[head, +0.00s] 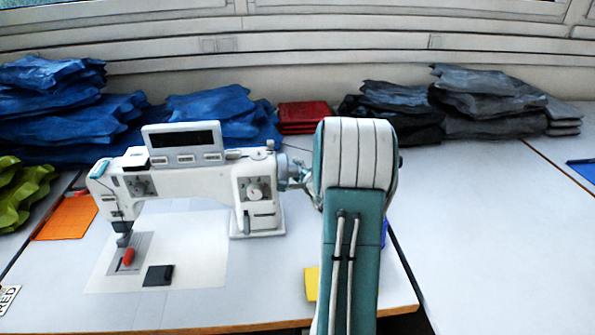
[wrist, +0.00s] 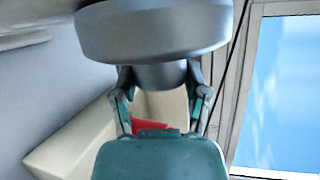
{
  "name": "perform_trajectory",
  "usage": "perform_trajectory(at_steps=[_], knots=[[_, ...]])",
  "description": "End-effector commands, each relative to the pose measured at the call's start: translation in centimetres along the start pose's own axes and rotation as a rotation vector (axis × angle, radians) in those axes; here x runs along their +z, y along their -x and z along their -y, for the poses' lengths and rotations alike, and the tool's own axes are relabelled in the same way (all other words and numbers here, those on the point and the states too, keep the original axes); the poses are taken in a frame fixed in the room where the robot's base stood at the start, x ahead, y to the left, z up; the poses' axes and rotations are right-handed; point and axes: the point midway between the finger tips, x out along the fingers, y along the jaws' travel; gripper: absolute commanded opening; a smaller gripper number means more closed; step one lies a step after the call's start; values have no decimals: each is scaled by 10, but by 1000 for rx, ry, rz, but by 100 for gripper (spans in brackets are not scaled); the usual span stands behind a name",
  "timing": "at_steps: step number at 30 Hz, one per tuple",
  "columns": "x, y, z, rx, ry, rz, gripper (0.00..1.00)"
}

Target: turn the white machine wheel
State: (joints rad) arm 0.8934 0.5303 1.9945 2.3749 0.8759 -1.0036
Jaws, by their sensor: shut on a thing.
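The white sewing machine (head: 205,185) stands on the table at the left in the head view. Its wheel (head: 282,172) is at the machine's right end, small and mostly covered by my gripper (head: 291,175). In the wrist view the wheel shows as a broad grey round body (wrist: 155,32) with a narrower hub below it. My gripper's fingers (wrist: 161,78) lie on either side of that hub, shut on it. The exact contact is hard to see. My teal and white arm reaches in from the right of the wheel.
Blue pouches (head: 65,110), red pouches (head: 303,117) and grey pouches (head: 490,103) are stacked along the back. An orange sheet (head: 68,217), a black block (head: 158,275) and a yellow piece (head: 311,283) lie on the table. The right-hand table (head: 480,230) is mostly clear.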

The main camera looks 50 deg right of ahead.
Motion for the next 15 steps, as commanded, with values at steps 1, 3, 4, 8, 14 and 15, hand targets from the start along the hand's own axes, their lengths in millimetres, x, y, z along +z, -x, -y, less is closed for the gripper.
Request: perform_trajectory(at_steps=[1,3,4,8,14,15], knots=[[1,0,-7,-25,9,5,11],[1,0,-8,-87,33,9,11],[1,0,-8,-113,44,11,11],[2,-1,-9,-227,91,19,11],[2,-1,-10,-403,160,31,11],[2,-2,-11,-437,174,34,12]])
